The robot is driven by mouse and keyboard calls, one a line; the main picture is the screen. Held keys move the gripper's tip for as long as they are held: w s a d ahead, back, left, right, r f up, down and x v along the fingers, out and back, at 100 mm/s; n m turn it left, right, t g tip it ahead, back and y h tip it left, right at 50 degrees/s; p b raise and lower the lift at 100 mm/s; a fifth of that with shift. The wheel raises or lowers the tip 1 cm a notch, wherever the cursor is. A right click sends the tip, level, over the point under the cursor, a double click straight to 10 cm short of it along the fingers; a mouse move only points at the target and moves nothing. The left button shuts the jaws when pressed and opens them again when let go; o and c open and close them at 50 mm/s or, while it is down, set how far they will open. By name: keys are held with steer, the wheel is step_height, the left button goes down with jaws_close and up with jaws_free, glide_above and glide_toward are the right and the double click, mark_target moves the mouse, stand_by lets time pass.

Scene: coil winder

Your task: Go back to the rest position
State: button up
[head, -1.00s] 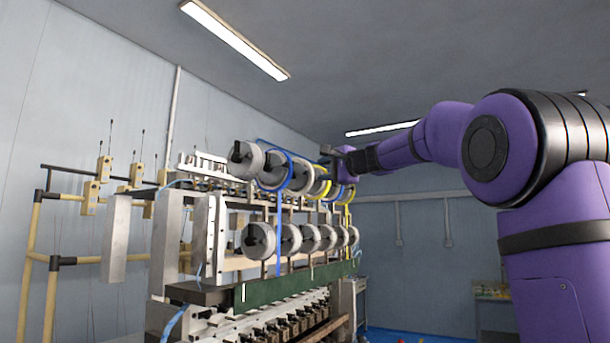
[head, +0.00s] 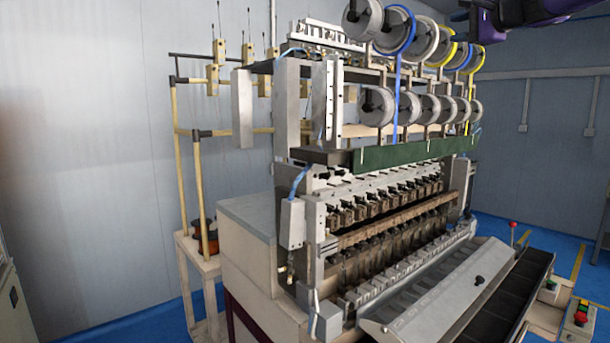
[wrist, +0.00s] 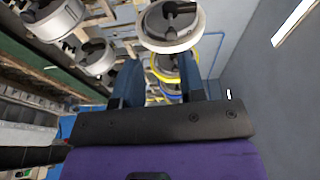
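My gripper (wrist: 160,72) is in the wrist view, with its two dark fingers spread apart and nothing held between them. Wire spools of the coil winder (wrist: 168,25) show beyond and beside the fingers; I cannot tell the exact distance. In the head view only a dark and purple end part of my arm shows at the top right edge, close to the upper spool row (head: 422,40). The rest of my arm is out of that view.
The coil winder fills the middle of the head view, with a lower spool row (head: 411,108), a green rail (head: 400,151) and a sloped metal tray (head: 440,297). A beige stand (head: 185,165) is at left. A control box with buttons (head: 580,315) is at lower right.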

steer(key=s+a+f+n+g, duration=0.4)
steer(key=s+a+f, duration=0.4)
steer(key=f, duration=0.1)
steer(key=s+a+f+n+g+h, duration=0.2)
steer(key=s+f+n, duration=0.3)
steer(key=s+f, duration=0.9)
steer(key=s+a+f+n+g+h, duration=0.1)
steer(key=s+f+n+g+h, duration=0.3)
steer(key=s+f, duration=1.1)
steer(key=shift+s+a+f+n+g, duration=0.2)
steer(key=shift+s+a+n+g, duration=0.2)
steer(key=shift+s+g, duration=0.25)
steer(key=shift+w, duration=0.1)
steer(key=shift+c, duration=0.2)
